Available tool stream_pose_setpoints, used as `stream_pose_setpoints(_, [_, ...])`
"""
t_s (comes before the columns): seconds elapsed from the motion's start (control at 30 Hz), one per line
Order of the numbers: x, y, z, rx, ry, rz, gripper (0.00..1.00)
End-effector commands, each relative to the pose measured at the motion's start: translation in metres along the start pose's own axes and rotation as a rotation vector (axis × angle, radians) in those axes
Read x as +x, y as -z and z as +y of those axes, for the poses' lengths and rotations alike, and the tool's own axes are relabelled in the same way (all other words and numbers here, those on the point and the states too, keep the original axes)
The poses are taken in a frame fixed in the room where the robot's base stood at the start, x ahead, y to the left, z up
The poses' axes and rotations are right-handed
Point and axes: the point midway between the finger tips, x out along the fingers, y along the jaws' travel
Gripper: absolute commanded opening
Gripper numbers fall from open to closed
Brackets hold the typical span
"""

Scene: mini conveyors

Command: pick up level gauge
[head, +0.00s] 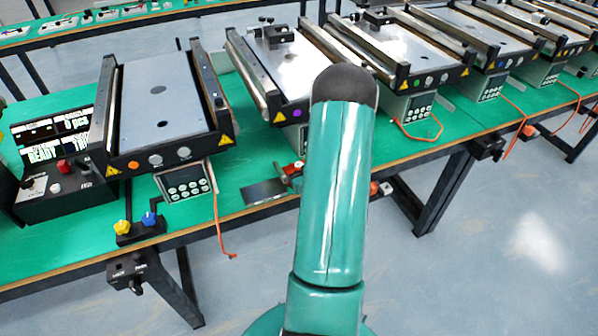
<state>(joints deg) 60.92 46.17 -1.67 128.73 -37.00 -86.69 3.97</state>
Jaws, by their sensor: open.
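I cannot pick out the level gauge for certain. A small green and red item (291,176) lies near the front edge of the green bench, just left of my arm, partly hidden by it; its kind is unclear. A black block-like device (278,36) sits on the second conveyor's plate, also not clearly a gauge. My teal arm rises through the middle of the view and covers part of the bench and the second conveyor. My gripper is not visible.
A mini conveyor (160,108) stands at left beside a black control box (60,165). Yellow and blue knobs (136,226) sit at the bench's front edge. More conveyors (410,55) line the green bench (240,165) to the right. Orange cables hang over the edge. Floor in front is clear.

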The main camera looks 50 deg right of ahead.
Motion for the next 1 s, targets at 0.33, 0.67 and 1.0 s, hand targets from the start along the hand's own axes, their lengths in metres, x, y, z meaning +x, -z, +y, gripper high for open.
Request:
stream_pose_setpoints(0.33, [-0.001, 0.000, 0.000, 0.000, 0.000, -0.001, 0.61])
stream_pose_setpoints(0.67, [0.000, 0.002, 0.000, -0.001, 0.000, 0.001, 0.61])
stream_pose_setpoints(1.0, [0.010, 0.017, -0.002, -0.003, 0.003, 0.003, 0.61])
